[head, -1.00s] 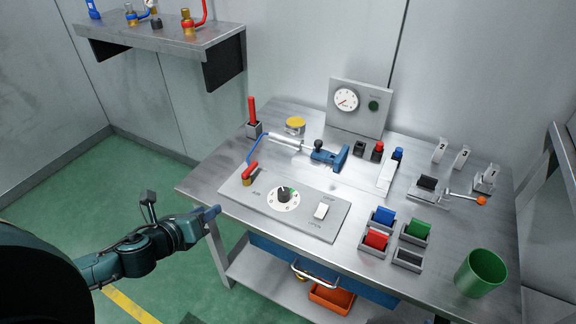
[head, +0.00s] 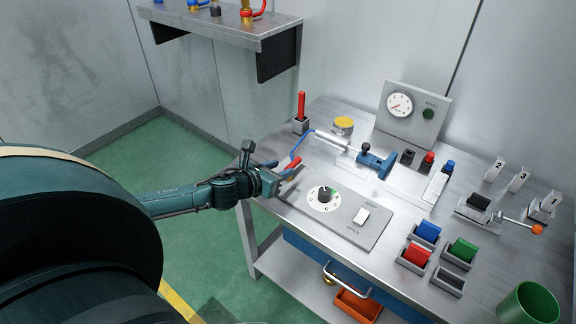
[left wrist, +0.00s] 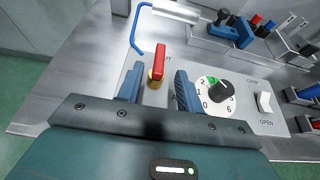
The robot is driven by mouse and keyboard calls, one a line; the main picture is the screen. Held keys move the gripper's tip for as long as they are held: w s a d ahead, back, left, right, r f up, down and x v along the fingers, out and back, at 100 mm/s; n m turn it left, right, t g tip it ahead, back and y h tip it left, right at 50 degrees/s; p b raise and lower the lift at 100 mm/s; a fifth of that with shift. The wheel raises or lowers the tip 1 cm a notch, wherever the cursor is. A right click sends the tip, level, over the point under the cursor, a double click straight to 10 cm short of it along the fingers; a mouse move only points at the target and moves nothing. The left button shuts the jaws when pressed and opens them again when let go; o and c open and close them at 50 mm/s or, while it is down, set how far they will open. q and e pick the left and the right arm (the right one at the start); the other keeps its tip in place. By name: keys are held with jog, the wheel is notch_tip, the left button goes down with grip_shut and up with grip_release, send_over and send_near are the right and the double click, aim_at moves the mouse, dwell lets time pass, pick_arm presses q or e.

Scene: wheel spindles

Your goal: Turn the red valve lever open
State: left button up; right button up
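The red valve lever (head: 291,168) sits on a brass body at the left end of the grey panel on the bench. In the left wrist view the red lever (left wrist: 160,58) points away from my gripper, above its brass body (left wrist: 154,79). My left gripper (head: 276,176) is open at the bench's left edge, close to the lever. In the left wrist view its two blue fingers (left wrist: 158,92) stand either side of the brass body, with gaps visible. The gripper partly hides the valve in the head view. My right gripper is not in view.
The panel also carries a numbered dial (head: 324,198) and a white switch (head: 361,215) marked OPEN. A blue hooked tool (head: 303,146) lies just behind the lever. Coloured blocks in trays (head: 417,257) and a green cup (head: 527,304) stand at the right.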

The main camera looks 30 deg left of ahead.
aim_at(291, 165)
pick_arm(q)
jog(key=shift+x, duration=2.25)
grip_shut()
